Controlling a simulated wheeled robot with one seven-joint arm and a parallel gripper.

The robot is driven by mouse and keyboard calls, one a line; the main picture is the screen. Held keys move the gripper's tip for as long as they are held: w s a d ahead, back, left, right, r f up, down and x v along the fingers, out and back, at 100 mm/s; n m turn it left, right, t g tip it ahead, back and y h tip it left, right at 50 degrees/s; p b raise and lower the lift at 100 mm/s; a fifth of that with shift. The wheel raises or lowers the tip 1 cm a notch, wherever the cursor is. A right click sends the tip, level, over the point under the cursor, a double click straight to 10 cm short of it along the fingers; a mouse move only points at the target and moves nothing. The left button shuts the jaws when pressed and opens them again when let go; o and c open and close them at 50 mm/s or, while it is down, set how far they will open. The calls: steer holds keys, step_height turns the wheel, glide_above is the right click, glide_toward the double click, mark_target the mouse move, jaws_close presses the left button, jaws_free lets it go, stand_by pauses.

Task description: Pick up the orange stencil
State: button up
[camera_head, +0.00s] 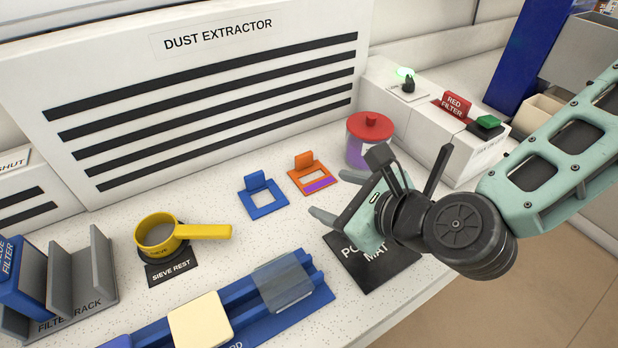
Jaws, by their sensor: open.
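The orange stencil (305,161) is a small square frame with an upright tab at its back and a purple patch along its front edge. It lies flat on the speckled white counter, right of a similar blue stencil (259,185). My gripper (345,185) is to the right and nearer the camera, apart from the orange stencil. Its jaws are open and I see nothing between them. One finger points left toward the counter in front of the orange stencil. The stencil is not hidden by the arm.
A red-lidded jar (369,126) stands close behind my gripper. A black mat (343,258) lies beneath it. A yellow sieve (160,236), a blue rail board (320,294) and a filter rack (85,292) are at left and front. The white dust extractor (200,65) walls the back.

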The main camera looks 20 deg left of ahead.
mark_target(306, 157)
steer(key=w+m, duration=0.1)
steer(key=w+m+t, duration=0.1)
steer(key=m, duration=0.1)
steer(key=w+m+t, duration=0.1)
steer(key=m, duration=0.1)
steer(key=shift+d+r, duration=0.25)
steer(key=shift+w+a+m, duration=0.25)
steer(key=shift+m, duration=0.05)
steer(key=p+x, duration=0.1)
steer(key=x, duration=1)
steer(key=shift+w+f, duration=0.1)
steer(key=shift+f, duration=0.05)
steer(key=shift+w+a+f+p, duration=0.1)
steer(key=shift+w+a+p, duration=0.3)
steer(key=shift+w, duration=0.05)
steer(key=p+x, duration=0.1)
steer(key=x, duration=0.3)
steer(key=shift+w+d+f, duration=0.1)
steer(key=shift+w, duration=0.05)
steer(key=shift+c, duration=0.3)
steer(key=c, duration=1)
